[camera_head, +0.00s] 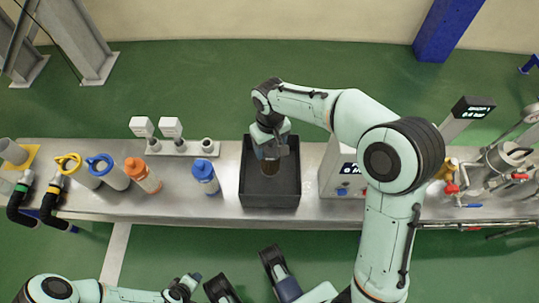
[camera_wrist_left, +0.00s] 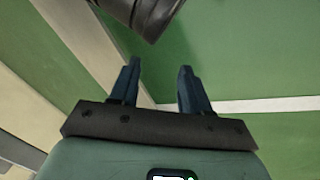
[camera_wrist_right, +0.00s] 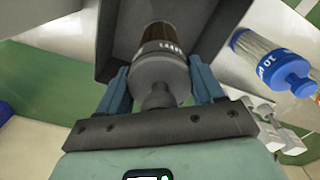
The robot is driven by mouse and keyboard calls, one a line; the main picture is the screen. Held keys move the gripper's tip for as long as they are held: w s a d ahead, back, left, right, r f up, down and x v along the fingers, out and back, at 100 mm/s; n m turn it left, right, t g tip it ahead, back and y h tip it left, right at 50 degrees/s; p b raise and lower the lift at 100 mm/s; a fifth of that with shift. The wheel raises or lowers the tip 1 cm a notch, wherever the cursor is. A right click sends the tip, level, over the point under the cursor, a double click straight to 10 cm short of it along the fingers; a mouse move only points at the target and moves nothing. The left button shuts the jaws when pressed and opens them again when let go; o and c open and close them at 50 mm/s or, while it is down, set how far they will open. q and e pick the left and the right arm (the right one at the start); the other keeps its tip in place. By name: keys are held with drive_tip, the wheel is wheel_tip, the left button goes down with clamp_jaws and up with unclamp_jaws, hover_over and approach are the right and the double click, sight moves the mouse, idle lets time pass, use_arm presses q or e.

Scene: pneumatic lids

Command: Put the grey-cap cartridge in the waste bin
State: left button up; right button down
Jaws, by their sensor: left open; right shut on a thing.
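The grey-cap cartridge (camera_wrist_right: 160,62) is between the fingers of my right gripper (camera_wrist_right: 160,88), which is shut on its grey cap. In the head view my right gripper (camera_head: 270,150) is over the dark open bin (camera_head: 270,197), with the brown lower part of the cartridge (camera_head: 270,168) hanging below it. The dark bin walls (camera_wrist_right: 118,30) also show around the cartridge in the right wrist view. Whether the cartridge touches the bin floor I cannot tell. My left gripper (camera_wrist_left: 158,92) is open and empty, in front of the bench over the green floor.
A blue-cap cartridge (camera_head: 204,176) stands left of the bin, and an orange-cap one (camera_head: 142,175) further left. A box with a display (camera_head: 343,178) stands close on the bin's right. White fittings (camera_head: 172,130) stand behind on the steel bench (camera_head: 150,208).

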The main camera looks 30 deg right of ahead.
wheel_tip(320, 180, down, 5)
drive_tip(key=shift+r+b, duration=0.15)
drive_tip(key=shift+b, duration=0.5)
use_arm(q)
drive_tip(key=shift+s+a+f, duration=0.2)
drive_tip(key=shift+s+f, duration=0.1)
drive_tip(key=shift+f, duration=0.3)
drive_tip(key=shift+s+a+f, duration=0.2)
drive_tip(key=shift+s+f, duration=0.05)
drive_tip(key=shift+f, duration=0.35)
use_arm(e)
drive_tip(key=shift+f, duration=0.3)
drive_tip(key=shift+c, duration=0.8)
unclamp_jaws()
drive_tip(key=shift+f, duration=0.1)
use_arm(q)
drive_tip(key=shift+f+g, duration=0.1)
drive_tip(key=shift+g, duration=0.2)
